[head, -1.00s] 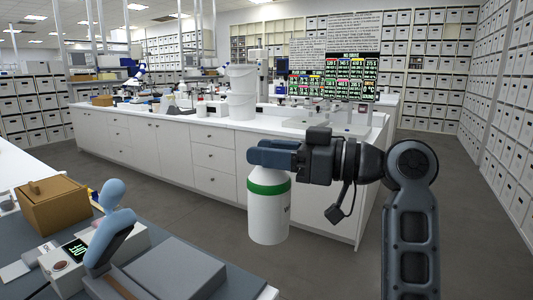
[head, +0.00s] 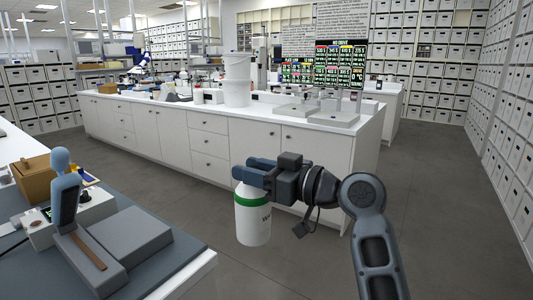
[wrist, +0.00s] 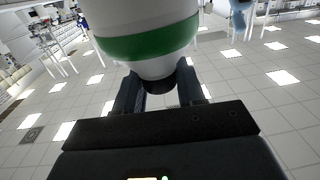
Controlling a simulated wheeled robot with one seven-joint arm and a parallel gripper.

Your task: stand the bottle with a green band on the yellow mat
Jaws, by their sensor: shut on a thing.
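The white bottle with a green band (head: 253,223) hangs upright below my gripper (head: 255,173) in the head view, over open floor beside the long white counter.
A grey-topped table at lower left holds a wooden box (head: 33,178), a blue-grey upright device (head: 66,200) and a flat grey block (head: 122,235). The long white counter (head: 170,130) carries a white bucket (head: 237,80) and trays. Grey floor lies between them.

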